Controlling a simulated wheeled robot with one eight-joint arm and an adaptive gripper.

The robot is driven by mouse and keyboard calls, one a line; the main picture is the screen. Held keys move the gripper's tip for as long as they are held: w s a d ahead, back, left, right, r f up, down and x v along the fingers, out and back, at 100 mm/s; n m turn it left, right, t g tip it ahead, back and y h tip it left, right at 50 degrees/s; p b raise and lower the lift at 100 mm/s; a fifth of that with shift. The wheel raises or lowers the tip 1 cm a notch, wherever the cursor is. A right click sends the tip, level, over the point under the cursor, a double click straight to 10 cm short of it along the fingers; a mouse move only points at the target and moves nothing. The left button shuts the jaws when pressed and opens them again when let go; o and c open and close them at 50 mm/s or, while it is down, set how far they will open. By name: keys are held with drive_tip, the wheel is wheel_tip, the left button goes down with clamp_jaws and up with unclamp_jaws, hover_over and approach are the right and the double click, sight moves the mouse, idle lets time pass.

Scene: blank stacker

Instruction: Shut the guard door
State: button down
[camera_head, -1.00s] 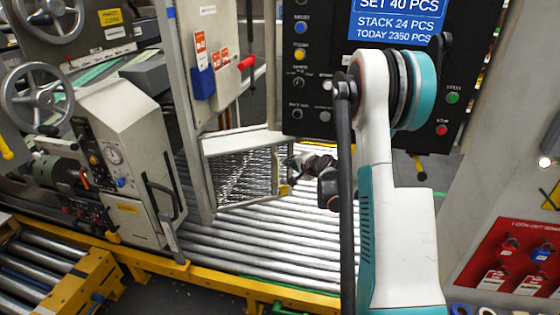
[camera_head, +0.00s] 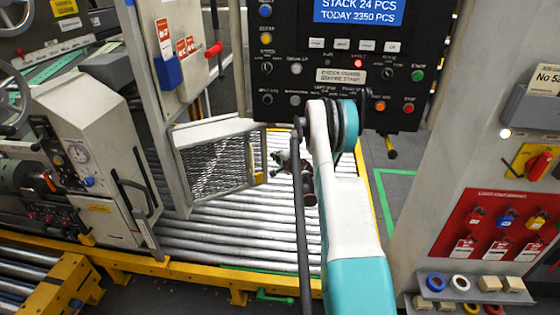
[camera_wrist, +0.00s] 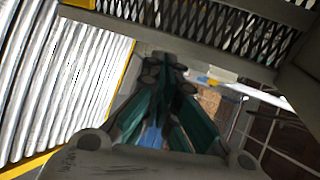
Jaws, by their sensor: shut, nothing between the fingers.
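The guard door (camera_head: 177,143) is a grey-framed metal mesh panel joined at its left side to an upright grey post. It stands swung open above the roller conveyor, with a yellow piece (camera_head: 260,177) at its free right end. Its mesh and frame cross the top of the wrist view (camera_wrist: 190,17). My gripper (camera_head: 281,158) is small and dark in the head view, just right of the door's free end; I cannot tell whether it touches. In the wrist view my gripper's fingers (camera_wrist: 165,68) are together and hold nothing.
The roller conveyor (camera_head: 225,235) runs below, with a yellow rail (camera_head: 200,262) in front. A black control panel (camera_head: 340,75) hangs behind my arm. A grey machine with a gauge (camera_head: 95,150) stands left. A red lockout board (camera_head: 497,222) is on the right cabinet.

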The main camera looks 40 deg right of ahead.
drive_tip(key=r+b+x, duration=0.1)
drive_tip(key=b+x, duration=0.1)
drive_tip(key=x, duration=0.5)
drive_tip(key=shift+w, duration=0.3)
drive_tip(key=shift+d+r, duration=0.1)
drive_tip(key=shift+r, duration=0.05)
